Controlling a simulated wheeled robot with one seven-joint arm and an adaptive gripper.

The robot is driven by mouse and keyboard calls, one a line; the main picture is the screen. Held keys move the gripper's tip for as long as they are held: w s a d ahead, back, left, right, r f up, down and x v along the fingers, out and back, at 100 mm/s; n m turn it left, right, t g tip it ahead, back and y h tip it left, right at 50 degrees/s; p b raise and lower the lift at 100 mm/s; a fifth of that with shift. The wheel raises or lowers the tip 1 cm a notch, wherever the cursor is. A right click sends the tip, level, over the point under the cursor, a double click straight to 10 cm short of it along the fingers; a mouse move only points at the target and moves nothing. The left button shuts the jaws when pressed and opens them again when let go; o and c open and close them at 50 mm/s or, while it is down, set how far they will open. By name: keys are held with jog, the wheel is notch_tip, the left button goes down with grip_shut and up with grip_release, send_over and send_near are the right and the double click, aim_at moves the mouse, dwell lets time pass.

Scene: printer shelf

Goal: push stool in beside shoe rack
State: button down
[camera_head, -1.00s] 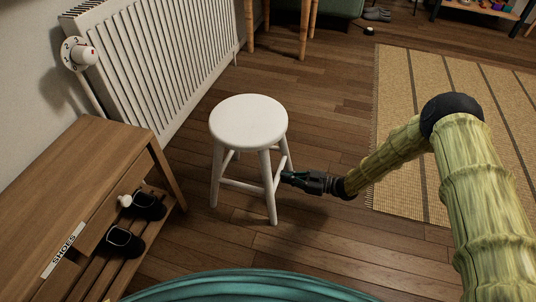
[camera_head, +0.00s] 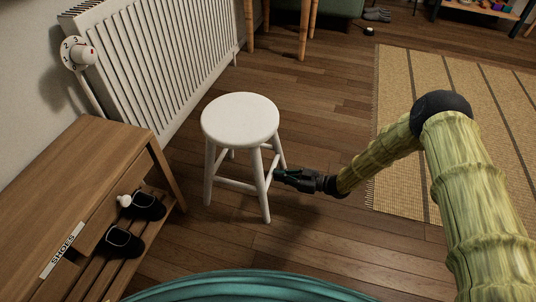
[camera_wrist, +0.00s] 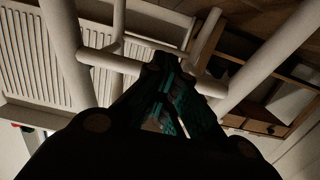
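The white round stool (camera_head: 240,121) stands upright on the wooden floor, a little right of the shoe rack (camera_head: 78,185) with floor between them. My gripper (camera_head: 277,175) is low at the stool's right side, its tip at the right-hand legs; contact is hard to confirm. In the wrist view my gripper (camera_wrist: 164,62) points in among the stool's legs and rungs (camera_wrist: 110,62), and its fingers come together at the tip with nothing held. The wooden shoe rack also shows at the right of the wrist view (camera_wrist: 262,85).
A white radiator (camera_head: 160,55) lines the wall behind the rack and stool. Dark slippers (camera_head: 122,240) sit on the rack's lower slats, under a SHOES label (camera_head: 62,250). A striped rug (camera_head: 400,110) lies right. Wooden furniture legs (camera_head: 305,30) stand at the back.

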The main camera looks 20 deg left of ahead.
jog(key=a, duration=0.6)
jog(key=shift+b, duration=0.4)
jog(key=shift+s+a, duration=0.1)
dwell(0.5)
jog(key=a+b, duration=0.1)
jog(key=a, duration=0.5)
jog(key=shift+a, duration=0.4)
dwell(0.5)
jog(key=shift+a, duration=0.15)
jog(key=d+r+p, duration=0.2)
jog(key=d+r, duration=0.1)
jog(key=d, duration=0.3)
jog(key=shift+p, duration=0.4)
dwell(1.1)
jog(key=shift+d, duration=0.1)
